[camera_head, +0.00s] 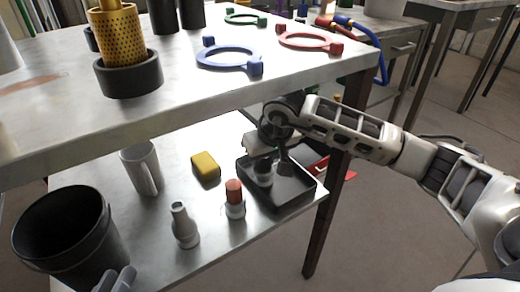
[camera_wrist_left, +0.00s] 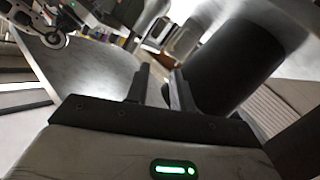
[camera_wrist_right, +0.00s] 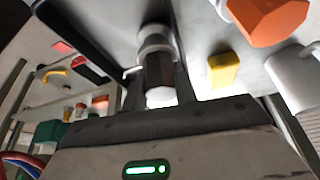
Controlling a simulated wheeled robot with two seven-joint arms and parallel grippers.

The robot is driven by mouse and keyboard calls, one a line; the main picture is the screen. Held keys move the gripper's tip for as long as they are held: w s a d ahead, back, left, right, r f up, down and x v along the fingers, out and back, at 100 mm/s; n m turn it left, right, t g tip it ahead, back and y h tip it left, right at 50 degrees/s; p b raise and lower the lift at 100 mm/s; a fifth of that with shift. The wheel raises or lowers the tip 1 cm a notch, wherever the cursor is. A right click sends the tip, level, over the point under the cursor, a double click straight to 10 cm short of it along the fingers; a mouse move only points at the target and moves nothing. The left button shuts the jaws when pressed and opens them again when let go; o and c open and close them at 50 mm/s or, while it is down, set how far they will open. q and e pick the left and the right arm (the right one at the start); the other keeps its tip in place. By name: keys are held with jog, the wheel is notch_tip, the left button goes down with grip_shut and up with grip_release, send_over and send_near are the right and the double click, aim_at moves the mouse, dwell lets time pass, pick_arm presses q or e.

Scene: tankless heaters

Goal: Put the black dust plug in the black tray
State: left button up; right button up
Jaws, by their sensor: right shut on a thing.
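The black tray (camera_head: 297,192) sits on the lower shelf near its right edge. My right gripper (camera_head: 275,162) reaches down over the tray. It is shut on the black dust plug (camera_wrist_right: 158,72), a dark body with a grey collar and pale end between the fingers. In the head view the plug (camera_head: 263,173) appears within the tray's outline; I cannot tell whether it touches the tray floor. My left gripper (camera_head: 116,281) is at the lower left, beside the black bucket. In the left wrist view its fingers (camera_wrist_left: 160,90) stand apart with nothing between them.
A red-topped grey plug (camera_head: 235,200) and a grey plug (camera_head: 184,226) stand left of the tray. A yellow block (camera_head: 205,166), a grey mug (camera_head: 142,168) and a black bucket (camera_head: 70,240) are further left. The upper tabletop (camera_head: 180,80) overhangs the shelf.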

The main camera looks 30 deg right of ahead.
jog(key=shift+d+f, duration=0.1)
jog(key=shift+f, duration=0.3)
pick_arm(q)
jog(key=shift+d, duration=0.1)
pick_arm(e)
jog(key=shift+r, duration=0.1)
pick_arm(q)
jog(key=shift+f, duration=0.1)
pick_arm(e)
jog(key=shift+f, duration=0.2)
jog(key=o, duration=1.1)
jog(key=shift+s+r+p, duration=0.1)
jog(key=shift+r+p, duration=0.2)
jog(key=shift+r, duration=0.25)
pick_arm(q)
jog(key=shift+s+a+f+m+g+y+p, duration=0.1)
jog(key=shift+a+f+m+g+y+p, duration=0.25)
jog(key=shift+p, duration=0.4)
pick_arm(e)
jog(key=s, duration=1.2)
jog(key=shift+s+a+r, duration=0.2)
jog(key=shift+a, duration=0.2)
